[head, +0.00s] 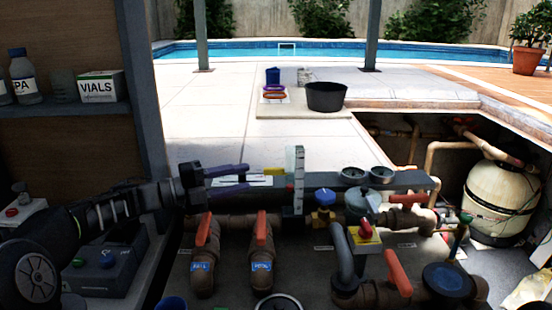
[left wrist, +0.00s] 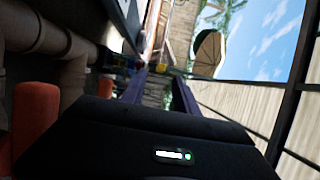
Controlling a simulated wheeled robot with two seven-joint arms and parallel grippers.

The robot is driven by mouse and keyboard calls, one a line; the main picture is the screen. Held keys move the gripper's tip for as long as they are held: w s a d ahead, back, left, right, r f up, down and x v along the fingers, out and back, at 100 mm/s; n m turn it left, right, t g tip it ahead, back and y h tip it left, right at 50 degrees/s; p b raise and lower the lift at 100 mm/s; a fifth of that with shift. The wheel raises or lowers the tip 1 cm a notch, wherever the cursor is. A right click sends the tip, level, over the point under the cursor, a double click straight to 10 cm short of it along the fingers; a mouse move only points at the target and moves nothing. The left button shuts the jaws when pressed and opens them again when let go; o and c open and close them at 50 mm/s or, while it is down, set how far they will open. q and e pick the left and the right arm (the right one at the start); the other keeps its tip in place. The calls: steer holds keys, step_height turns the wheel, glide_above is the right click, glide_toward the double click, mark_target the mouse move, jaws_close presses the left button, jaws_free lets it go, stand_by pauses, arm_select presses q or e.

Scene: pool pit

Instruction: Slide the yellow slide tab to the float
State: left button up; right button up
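A clear upright flow meter (head: 295,178) with a pale scale stands on the pipework in the middle of the head view. The small yellow slide tab (head: 278,171) sticks out from its left side. It also shows as a small yellow spot in the left wrist view (left wrist: 161,67). A small reddish mark low on the meter may be the float, but it is too small to be sure. My left gripper (head: 247,174) points right toward the tab, its purple fingers apart and empty, with a short gap before the tab. The fingers also show in the left wrist view (left wrist: 158,82). My right gripper is not in view.
Orange-handled valves (head: 204,230) stand on pipes below and right of my left gripper. A blue-capped valve (head: 325,198) stands right of the meter. A shelf (head: 70,110) is at left. A black tub (head: 326,96) sits on the deck behind. The air above the pipes is free.

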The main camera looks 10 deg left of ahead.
mark_target(268, 169)
arm_select(q)
steer(key=shift+p+x, duration=0.75)
steer(key=shift+x, duration=3.15)
steer(key=shift+r, duration=0.1)
steer(key=shift+c, duration=0.5)
jaws_close()
